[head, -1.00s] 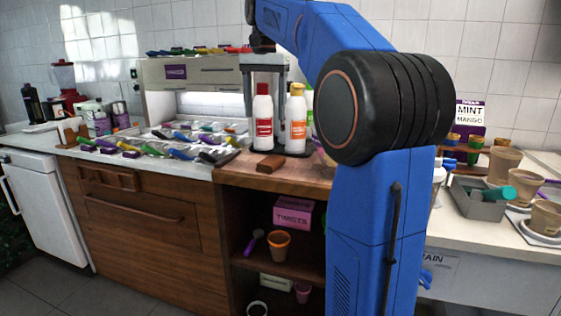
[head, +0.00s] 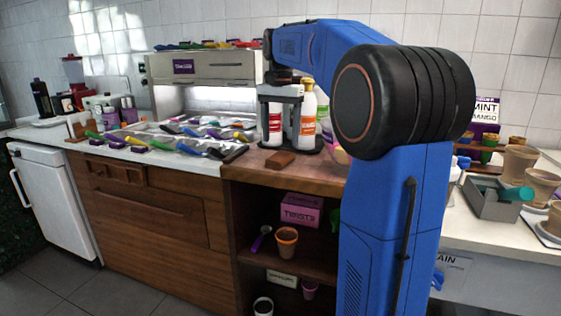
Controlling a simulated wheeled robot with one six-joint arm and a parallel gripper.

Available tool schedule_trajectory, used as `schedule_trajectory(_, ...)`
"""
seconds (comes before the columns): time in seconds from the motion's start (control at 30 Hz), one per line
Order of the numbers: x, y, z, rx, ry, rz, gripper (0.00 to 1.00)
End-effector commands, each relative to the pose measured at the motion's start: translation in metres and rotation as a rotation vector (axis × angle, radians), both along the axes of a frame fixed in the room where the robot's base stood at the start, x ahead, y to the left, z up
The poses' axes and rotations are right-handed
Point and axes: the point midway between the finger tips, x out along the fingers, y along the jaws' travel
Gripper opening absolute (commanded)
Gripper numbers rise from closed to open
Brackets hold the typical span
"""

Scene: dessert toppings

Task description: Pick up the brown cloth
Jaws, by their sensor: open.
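The brown cloth (head: 280,159) is a small folded block lying near the front of the brown wooden counter. My gripper (head: 281,132) points down above the cloth, its two fingers apart and with nothing seen between them but the bottle behind. The fingertips are hard to make out against the bottles. A gap shows between the gripper and the cloth, but its depth is hard to judge from this view.
White bottles with a red label (head: 275,123) and an orange label (head: 308,128) stand just behind the cloth. Trays of colourful scoops (head: 165,141) lie to the left.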

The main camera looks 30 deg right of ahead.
Motion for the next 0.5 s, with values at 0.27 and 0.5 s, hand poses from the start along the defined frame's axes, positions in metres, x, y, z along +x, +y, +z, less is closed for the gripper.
schedule_trajectory(0.27,0.000,0.000,-0.018,0.000,0.000,0.000,0.69)
schedule_trajectory(0.5,0.001,-0.001,-0.050,0.000,0.001,0.000,0.69)
